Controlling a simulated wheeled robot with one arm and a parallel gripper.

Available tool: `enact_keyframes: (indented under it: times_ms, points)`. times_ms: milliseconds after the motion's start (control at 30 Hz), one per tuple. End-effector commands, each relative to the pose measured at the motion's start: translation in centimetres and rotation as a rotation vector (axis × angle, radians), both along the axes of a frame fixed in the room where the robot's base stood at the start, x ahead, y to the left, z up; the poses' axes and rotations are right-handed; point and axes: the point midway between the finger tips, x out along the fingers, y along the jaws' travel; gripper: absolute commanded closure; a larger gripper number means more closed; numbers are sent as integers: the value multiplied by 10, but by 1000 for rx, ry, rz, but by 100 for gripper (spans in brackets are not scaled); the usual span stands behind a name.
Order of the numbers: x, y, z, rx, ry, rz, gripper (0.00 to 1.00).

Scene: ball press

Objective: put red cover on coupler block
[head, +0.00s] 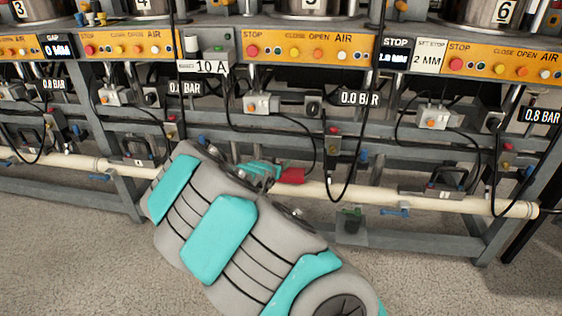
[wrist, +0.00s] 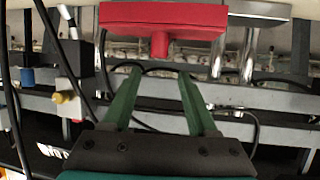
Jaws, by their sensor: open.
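The red cover (wrist: 165,17) fills the top middle of the wrist view, with a short red stem (wrist: 160,44) pointing toward my gripper. In the head view the red cover (head: 291,175) shows small, near the cream pipe and just right of my gripper (head: 266,170). In the wrist view my gripper (wrist: 160,72) is open, with two green fingers apart and nothing between them. The stem lies just beyond the fingertips, roughly in line with the gap. I cannot pick out the coupler block for certain; a dark green block (head: 350,219) sits on the low rail in the head view.
A cream pipe (head: 462,203) runs across the low grey frame. Black hoses (head: 347,150) hang in loops before the frame. Control boxes (head: 438,117) sit under the orange panels (head: 300,50). My arm covers the middle of the head view. Carpet in front is clear.

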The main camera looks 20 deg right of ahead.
Motion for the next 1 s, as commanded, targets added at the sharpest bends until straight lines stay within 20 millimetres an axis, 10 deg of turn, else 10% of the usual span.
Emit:
enact_keyframes:
  times_ms: [433,1000]
  points:
    - [-43,43,26,0,0,2,41]
    - [-51,48,28,0,0,0,41]
